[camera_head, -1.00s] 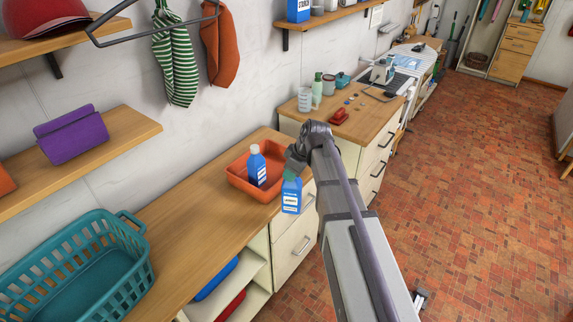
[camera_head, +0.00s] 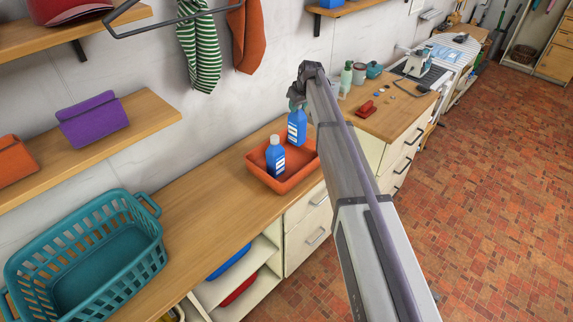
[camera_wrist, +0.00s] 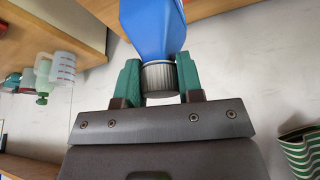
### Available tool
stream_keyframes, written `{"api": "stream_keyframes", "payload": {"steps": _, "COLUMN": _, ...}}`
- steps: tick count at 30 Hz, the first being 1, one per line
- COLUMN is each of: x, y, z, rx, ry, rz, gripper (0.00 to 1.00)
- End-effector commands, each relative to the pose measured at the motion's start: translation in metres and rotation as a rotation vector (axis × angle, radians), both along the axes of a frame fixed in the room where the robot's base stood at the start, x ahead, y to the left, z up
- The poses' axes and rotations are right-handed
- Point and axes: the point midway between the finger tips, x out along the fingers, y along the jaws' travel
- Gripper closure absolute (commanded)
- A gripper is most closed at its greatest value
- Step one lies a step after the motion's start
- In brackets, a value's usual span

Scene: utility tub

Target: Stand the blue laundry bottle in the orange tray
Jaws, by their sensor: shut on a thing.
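My gripper (camera_head: 295,104) is shut on the grey cap of a blue bottle (camera_head: 297,127) with a white label. In the wrist view, the teal fingers of the gripper (camera_wrist: 159,82) sit either side of the cap, and the blue body of the bottle (camera_wrist: 152,25) extends beyond it. In the head view, the held bottle hangs about upright over the far right part of the orange tray (camera_head: 287,187); its height above the tray is unclear. A second, similar blue bottle (camera_head: 275,157) stands upright inside the tray.
A teal basket (camera_head: 140,255) stands on the counter (camera_head: 195,210) at left, with bare wood between it and the tray. Beyond the tray, another worktop holds a red object (camera_head: 367,107) and several containers. Striped cloth (camera_head: 200,55) hangs from the wall above.

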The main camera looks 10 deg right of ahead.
Motion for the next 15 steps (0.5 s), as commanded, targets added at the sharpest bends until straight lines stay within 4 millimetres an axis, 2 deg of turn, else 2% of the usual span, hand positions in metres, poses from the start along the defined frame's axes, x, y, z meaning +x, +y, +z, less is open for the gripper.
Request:
{"api": "stream_keyframes", "payload": {"steps": 5, "x": 0.008, "y": 0.003, "z": 0.001, "rx": 0.001, "ry": -0.003, "rz": -0.016, "gripper": 1.0}}
{"api": "stream_keyframes", "payload": {"steps": 8, "x": 0.008, "y": 0.003, "z": -0.006, "rx": 0.001, "ry": -0.003, "rz": -0.016, "gripper": 1.0}}
{"api": "stream_keyframes", "payload": {"steps": 15, "x": 0.008, "y": 0.002, "z": -0.062, "rx": 0.001, "ry": -0.003, "rz": -0.015, "gripper": 1.0}}
